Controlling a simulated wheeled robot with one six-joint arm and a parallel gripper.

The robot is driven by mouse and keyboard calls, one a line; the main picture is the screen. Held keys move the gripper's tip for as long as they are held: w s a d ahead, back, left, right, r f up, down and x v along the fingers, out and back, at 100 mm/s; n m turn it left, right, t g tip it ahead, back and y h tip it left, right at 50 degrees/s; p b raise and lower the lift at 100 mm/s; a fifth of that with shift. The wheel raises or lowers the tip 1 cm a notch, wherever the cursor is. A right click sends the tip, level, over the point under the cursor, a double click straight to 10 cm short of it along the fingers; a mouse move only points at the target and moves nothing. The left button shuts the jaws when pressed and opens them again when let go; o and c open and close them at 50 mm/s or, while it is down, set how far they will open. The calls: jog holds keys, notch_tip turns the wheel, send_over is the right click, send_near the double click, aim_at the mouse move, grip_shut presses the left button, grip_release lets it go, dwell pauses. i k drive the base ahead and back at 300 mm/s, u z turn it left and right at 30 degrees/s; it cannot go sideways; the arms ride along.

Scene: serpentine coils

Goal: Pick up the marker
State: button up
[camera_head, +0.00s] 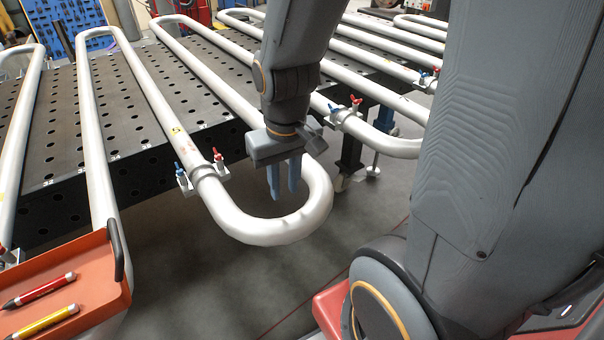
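Two markers lie in the orange-red tray (112,290) at the lower left. One is a red marker (40,290) with a black tip pointing left. Below it is a yellow marker (45,321), its left end close to the picture's edge. My gripper (284,180) points down in the middle of the view, well to the right of the tray and above the bend of a pipe. Its two blue-grey fingers look slightly apart, with nothing seen between them. The tray's left part is cut off by the frame.
Serpentine white pipes (258,229) run over the black perforated table (150,160) and stick out past its front edge. Clamps with red and blue handles (218,155) stand on the pipes. The tray has a dark handle (117,248). Open grey floor (240,290) lies in front.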

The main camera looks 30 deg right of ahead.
aim_at(25, 297)
jog(key=u, duration=1.75)
jog(key=k, duration=0.5)
jog(key=u, duration=0.55)
jog(key=i, duration=0.75)
jog(key=z, duration=0.3)
